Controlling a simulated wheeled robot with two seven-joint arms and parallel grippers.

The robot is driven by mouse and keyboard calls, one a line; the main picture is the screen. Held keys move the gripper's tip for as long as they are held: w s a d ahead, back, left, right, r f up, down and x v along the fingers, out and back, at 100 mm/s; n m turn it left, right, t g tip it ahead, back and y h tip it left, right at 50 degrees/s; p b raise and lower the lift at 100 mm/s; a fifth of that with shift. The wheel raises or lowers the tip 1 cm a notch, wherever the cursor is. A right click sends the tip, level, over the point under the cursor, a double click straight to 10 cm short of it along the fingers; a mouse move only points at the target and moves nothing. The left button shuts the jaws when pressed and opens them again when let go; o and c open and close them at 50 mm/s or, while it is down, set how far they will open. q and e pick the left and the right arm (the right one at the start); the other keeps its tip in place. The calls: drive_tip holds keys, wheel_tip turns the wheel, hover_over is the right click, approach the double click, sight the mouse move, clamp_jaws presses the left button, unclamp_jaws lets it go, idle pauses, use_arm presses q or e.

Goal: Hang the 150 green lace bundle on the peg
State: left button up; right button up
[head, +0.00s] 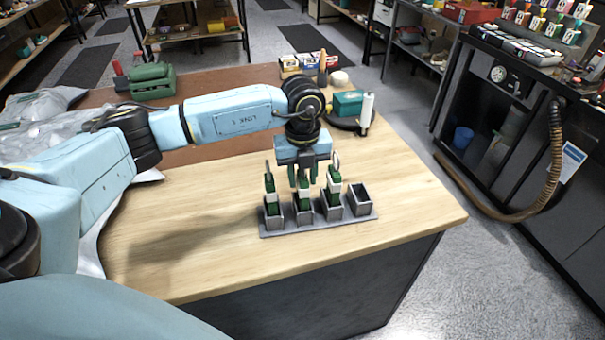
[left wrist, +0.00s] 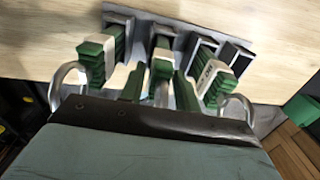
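A grey rack (head: 318,222) with a row of slots stands near the table's front edge. Three green lace bundles with white bands and metal loops stand upright in it: left (head: 271,200), middle (head: 304,198) and right (head: 334,188). The rightmost slot (head: 359,203) is empty. My left gripper (head: 302,178) points down over the middle bundle. In the left wrist view its open green fingers (left wrist: 158,90) flank that bundle, with gaps beside it. The right bundle (left wrist: 212,80) has small marks on its band, too small to read surely. I cannot identify a peg with certainty.
A white upright cylinder (head: 366,110) and a teal box (head: 348,103) stand behind the rack on the right. The wooden table (head: 190,225) is clear left of the rack.

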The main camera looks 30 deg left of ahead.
use_arm(q)
drive_tip(key=shift+o, duration=1)
drive_tip(key=shift+r, duration=0.15)
wheel_tip(320, 180, up, 13)
drive_tip(key=b, duration=0.1)
drive_tip(key=shift+w+d, duration=0.15)
drive_tip(key=shift+d, duration=0.25)
